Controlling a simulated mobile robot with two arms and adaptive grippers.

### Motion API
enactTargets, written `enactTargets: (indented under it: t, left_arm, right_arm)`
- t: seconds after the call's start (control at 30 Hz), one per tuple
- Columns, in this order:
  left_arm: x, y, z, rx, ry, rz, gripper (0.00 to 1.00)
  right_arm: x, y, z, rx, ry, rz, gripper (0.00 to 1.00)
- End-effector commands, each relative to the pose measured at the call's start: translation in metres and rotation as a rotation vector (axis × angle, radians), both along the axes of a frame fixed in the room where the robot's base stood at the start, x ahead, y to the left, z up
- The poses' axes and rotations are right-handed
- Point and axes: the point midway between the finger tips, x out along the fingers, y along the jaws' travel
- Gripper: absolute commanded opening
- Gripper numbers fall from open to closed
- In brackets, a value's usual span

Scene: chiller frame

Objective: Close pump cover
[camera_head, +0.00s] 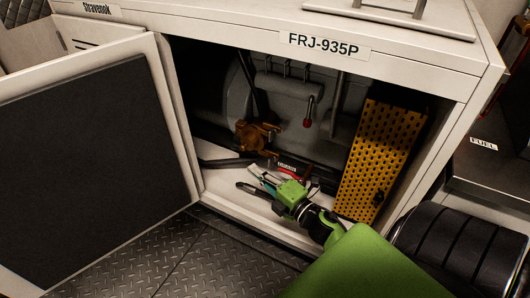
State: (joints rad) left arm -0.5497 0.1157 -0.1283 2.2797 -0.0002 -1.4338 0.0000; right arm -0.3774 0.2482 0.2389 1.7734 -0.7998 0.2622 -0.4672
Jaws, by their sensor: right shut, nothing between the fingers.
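A white cabinet (430,65) labelled FRJ-935P stands open in the head view. Its hinged door (75,160), with a dark inner panel, hangs wide open on the left. I cannot tell whether this door is the pump cover. Inside, a rusty orange-brown fitting (255,136) sits in front of dark machinery. My right gripper (258,180), on a green arm from the lower right, is at the front of the opening, low above the cabinet floor. It is shut and empty, below the fitting and apart from the door. My left gripper is not in view.
A yellow perforated panel (376,155) stands inside at the right. A red-tipped lever (307,120) hangs at the back. A red-handled object (287,169) lies behind my gripper. The dark tread-plate floor (190,255) is clear before the cabinet.

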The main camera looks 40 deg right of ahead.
Motion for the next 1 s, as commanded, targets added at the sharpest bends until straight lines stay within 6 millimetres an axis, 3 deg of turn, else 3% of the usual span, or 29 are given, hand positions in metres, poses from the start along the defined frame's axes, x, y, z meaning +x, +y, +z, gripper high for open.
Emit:
enactTargets:
  t: [0.1,0.27,0.5,1.0]
  left_arm:
    - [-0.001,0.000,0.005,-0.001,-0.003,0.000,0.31]
    - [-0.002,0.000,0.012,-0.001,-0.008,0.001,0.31]
    - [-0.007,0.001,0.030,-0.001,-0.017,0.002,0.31]
    - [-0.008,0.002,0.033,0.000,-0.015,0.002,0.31]
  right_arm:
    - [0.029,0.001,0.001,-0.004,-0.003,0.001,0.00]
    - [0.056,-0.002,0.000,-0.004,0.000,-0.002,0.00]
    - [0.063,-0.031,-0.001,-0.002,0.001,-0.001,0.00]
    - [0.064,-0.040,0.000,-0.002,0.001,-0.002,0.00]
